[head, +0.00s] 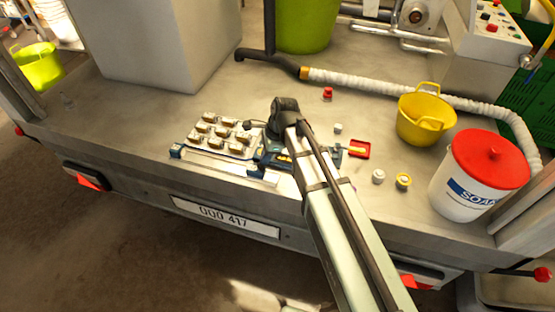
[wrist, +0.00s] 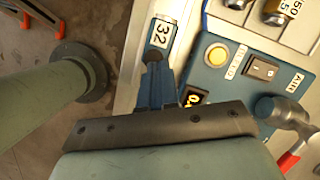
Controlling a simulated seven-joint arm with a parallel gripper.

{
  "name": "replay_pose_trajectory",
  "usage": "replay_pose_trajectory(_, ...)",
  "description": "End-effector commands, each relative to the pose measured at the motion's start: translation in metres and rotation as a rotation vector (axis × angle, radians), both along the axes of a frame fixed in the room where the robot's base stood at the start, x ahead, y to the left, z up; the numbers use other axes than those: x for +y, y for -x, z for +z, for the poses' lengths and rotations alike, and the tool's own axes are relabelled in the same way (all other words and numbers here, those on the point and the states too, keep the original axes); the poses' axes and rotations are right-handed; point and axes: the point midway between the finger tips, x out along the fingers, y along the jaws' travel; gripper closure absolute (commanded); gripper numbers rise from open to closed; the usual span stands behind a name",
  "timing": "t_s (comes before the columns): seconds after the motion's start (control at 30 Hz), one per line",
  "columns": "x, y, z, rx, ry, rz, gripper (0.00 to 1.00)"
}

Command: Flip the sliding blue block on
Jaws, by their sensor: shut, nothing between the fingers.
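A blue block with a white "32" label (wrist: 160,33) sits at the far end of a pale rail in the wrist view. In the head view, a small blue block (head: 176,151) is at the rail's left end; I cannot tell which blue part slides. My gripper (wrist: 153,62) is shut and empty, its dark tip over the rail near the "32" label. I cannot tell whether it touches anything. In the head view my arm hides part of the blue panel. The panel (wrist: 222,82) has a lit amber lamp and a dark rocker switch.
A hammer (wrist: 285,115) lies at the panel's right. The deck's front edge is close.

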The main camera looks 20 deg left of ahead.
Motion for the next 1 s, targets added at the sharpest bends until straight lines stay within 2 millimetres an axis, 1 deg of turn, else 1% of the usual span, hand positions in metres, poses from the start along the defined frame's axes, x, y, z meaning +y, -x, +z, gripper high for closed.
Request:
replay_pose_trajectory(0.03, 0.019, -0.002, 0.000, 0.000, -0.001, 0.004, 1.00)
replay_pose_trajectory(0.2, 0.072, -0.003, 0.000, 0.000, -0.001, 0.004, 1.00)
replay_pose_trajectory(0.4, 0.127, -0.003, -0.001, 0.000, 0.000, 0.003, 1.00)
replay_pose_trajectory(0.5, 0.148, -0.002, -0.001, -0.001, 0.000, 0.003, 1.00)
replay_pose_trajectory(0.6, 0.164, -0.002, -0.001, 0.000, 0.000, 0.001, 1.00)
replay_pose_trajectory(0.7, 0.176, -0.001, -0.001, 0.000, 0.000, 0.001, 1.00)
replay_pose_trajectory(0.8, 0.182, -0.001, -0.001, -0.001, 0.000, 0.000, 1.00)
replay_pose_trajectory(1.0, 0.185, 0.000, -0.001, -0.001, 0.001, -0.001, 1.00)
